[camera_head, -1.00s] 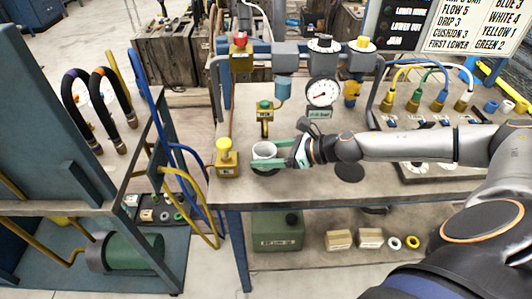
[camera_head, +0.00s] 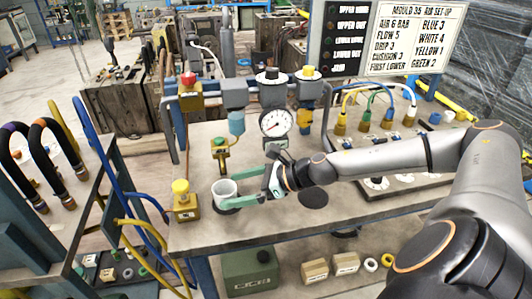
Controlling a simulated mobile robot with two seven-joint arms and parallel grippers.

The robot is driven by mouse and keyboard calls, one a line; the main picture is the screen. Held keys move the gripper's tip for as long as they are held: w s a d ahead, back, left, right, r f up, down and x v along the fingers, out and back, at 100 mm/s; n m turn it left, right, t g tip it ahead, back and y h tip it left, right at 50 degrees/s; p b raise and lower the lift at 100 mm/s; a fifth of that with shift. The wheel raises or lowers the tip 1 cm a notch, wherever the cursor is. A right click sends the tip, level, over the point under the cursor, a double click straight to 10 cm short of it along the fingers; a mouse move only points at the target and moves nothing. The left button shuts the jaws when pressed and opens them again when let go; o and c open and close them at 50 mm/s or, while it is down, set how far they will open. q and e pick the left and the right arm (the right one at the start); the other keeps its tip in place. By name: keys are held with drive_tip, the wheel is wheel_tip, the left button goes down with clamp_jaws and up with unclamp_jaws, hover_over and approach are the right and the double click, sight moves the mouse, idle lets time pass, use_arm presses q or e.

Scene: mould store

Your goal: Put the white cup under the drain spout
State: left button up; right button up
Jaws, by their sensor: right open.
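The white cup (camera_head: 224,191) stands upright near the front left of the grey workbench (camera_head: 265,228), over a dark round patch. My right gripper (camera_head: 231,190) reaches in from the right, its green fingers apart, one behind the cup and one in front. Whether either finger touches the cup, I cannot tell. A yellow valve with a green knob (camera_head: 219,147) stands just behind the cup. I cannot tell which part is the drain spout. My left gripper is out of view.
A yellow button box (camera_head: 185,205) stands close left of the cup. A pressure gauge (camera_head: 275,123) is behind my gripper. A dark disc (camera_head: 313,199) lies on the bench to the right. Hoses (camera_head: 345,100) fill the back right. The bench front is clear.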

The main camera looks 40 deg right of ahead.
drive_tip(key=s+b, duration=0.1)
drive_tip(key=b, duration=0.1)
drive_tip(key=s+d+b, duration=0.1)
drive_tip(key=b, duration=0.2)
drive_tip(key=shift+d+r, duration=0.25)
drive_tip(key=shift+d, duration=0.05)
drive_tip(key=v, duration=0.2)
drive_tip(key=b+v, duration=0.1)
drive_tip(key=v, duration=0.2)
drive_tip(key=shift+r+b, duration=0.3)
drive_tip(key=shift+r, duration=0.05)
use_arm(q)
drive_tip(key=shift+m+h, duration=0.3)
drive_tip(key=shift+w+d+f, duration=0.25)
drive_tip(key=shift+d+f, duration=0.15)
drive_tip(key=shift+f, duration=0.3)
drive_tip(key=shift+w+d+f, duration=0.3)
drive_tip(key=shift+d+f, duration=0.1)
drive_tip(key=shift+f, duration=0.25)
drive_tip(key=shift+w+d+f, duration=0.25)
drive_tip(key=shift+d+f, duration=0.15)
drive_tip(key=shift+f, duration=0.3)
use_arm(e)
drive_tip(key=shift+s+d+r, duration=0.2)
drive_tip(key=shift+s+r, duration=0.1)
drive_tip(key=shift+s, duration=0.15)
drive_tip(key=shift+c, duration=0.2)
